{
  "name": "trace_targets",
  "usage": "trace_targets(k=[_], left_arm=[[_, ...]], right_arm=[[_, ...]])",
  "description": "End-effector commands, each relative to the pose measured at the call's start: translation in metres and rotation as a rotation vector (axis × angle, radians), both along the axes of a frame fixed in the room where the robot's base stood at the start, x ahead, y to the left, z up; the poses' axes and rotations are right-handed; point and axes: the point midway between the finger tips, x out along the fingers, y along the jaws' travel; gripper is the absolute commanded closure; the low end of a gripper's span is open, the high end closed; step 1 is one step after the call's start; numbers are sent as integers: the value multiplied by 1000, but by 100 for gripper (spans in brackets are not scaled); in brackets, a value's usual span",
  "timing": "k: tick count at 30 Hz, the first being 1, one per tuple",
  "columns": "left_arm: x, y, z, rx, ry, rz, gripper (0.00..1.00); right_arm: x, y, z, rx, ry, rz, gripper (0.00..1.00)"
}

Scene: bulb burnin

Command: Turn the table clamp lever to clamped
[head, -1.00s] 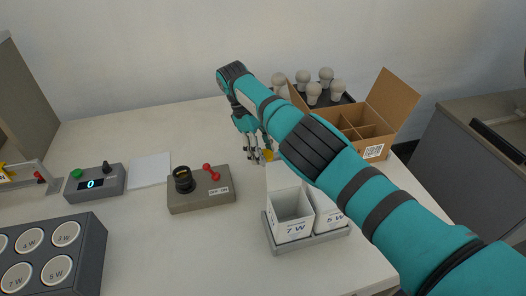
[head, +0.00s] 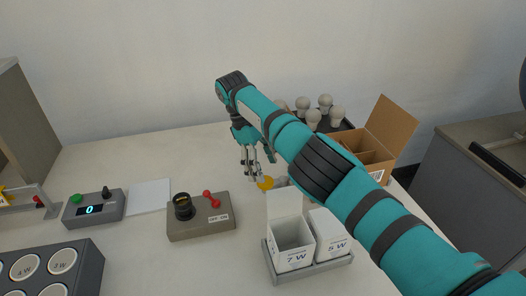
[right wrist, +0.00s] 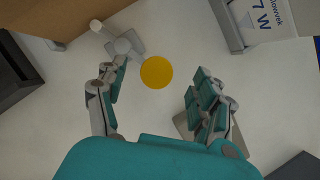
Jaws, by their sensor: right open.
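The table clamp stands at the table's back, with a round yellow knob (head: 265,183) and a pale grey body (head: 281,182), partly hidden behind my right arm. In the right wrist view the yellow knob (right wrist: 156,72) lies between the lines of my fingers, and the grey clamp parts (right wrist: 124,45) are up and left of it. My right gripper (head: 253,173) is open and empty, pointing down beside the knob. In the right wrist view its fingers (right wrist: 158,92) are wide apart. I cannot tell whether they touch the knob. My left gripper is not in view.
A grey tray (head: 312,271) with white 7 W and 5 W boxes stands in front of the clamp. A grey switch box (head: 201,226) with a red lever is to the left. A cardboard carton (head: 390,127) and bulbs are behind my arm. The table (head: 150,245) is clear at front centre.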

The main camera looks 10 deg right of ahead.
Motion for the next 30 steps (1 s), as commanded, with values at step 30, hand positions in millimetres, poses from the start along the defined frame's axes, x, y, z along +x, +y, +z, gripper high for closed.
trace_targets(k=[30], left_arm=[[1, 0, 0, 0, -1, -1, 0]], right_arm=[[0, 0, 55, 0, 2, -2, 34]])
